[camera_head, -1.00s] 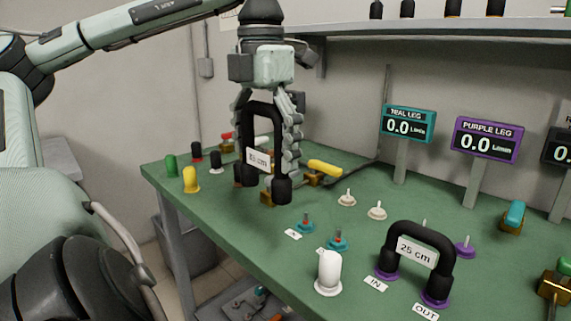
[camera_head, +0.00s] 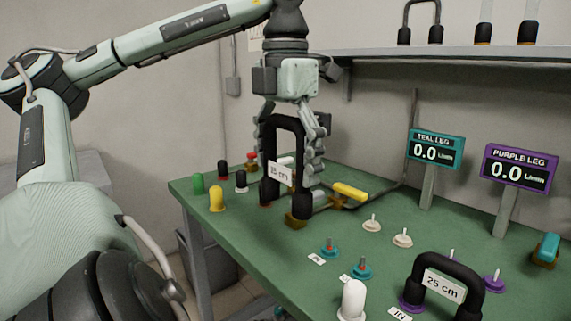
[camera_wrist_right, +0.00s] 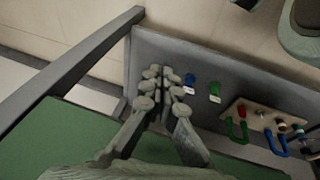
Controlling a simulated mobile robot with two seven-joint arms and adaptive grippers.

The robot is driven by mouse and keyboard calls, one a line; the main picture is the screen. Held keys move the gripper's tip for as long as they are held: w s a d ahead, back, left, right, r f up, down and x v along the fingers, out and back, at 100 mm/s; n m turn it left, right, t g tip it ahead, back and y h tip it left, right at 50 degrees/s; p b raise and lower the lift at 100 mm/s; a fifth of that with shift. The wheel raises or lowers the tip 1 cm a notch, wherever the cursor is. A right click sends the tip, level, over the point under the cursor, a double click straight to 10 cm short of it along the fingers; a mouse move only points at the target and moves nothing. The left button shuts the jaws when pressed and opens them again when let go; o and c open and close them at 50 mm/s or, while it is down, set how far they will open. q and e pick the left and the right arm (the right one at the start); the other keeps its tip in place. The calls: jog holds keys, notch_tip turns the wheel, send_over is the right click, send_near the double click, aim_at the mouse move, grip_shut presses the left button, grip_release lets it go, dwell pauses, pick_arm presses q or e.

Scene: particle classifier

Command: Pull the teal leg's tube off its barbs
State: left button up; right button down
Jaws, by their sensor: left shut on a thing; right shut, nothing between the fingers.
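The black tube (camera_head: 269,145), an upside-down U with a white label that seems to read 35 cm, hangs upright above the bench. My left gripper (camera_head: 291,125) is shut on its upper part, with fingers on either side. The two teal barbs (camera_head: 330,247) (camera_head: 362,267), with red tips, stand bare on the bench to the right of the tube, which is clear of them. The teal leg display (camera_head: 436,150) reads 0.0. My right gripper (camera_wrist_right: 157,85) shows in the right wrist view, shut and empty.
A purple-based 25 cm tube (camera_head: 472,268) and a white capped post (camera_head: 352,300) stand at the front right. Green (camera_head: 197,183) and yellow (camera_head: 217,199) caps stand at the left end. A shelf (camera_head: 480,48) crosses above.

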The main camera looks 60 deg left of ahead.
aim_at(286, 125)
pick_arm(q)
jog(key=shift+r+p, duration=1.15)
jog(key=shift+r, duration=0.35)
notch_tip(286, 125, up, 2)
jog(key=shift+r+p, duration=0.1)
jog(key=shift+p, duration=0.9)
jog(key=shift+r, duration=0.4)
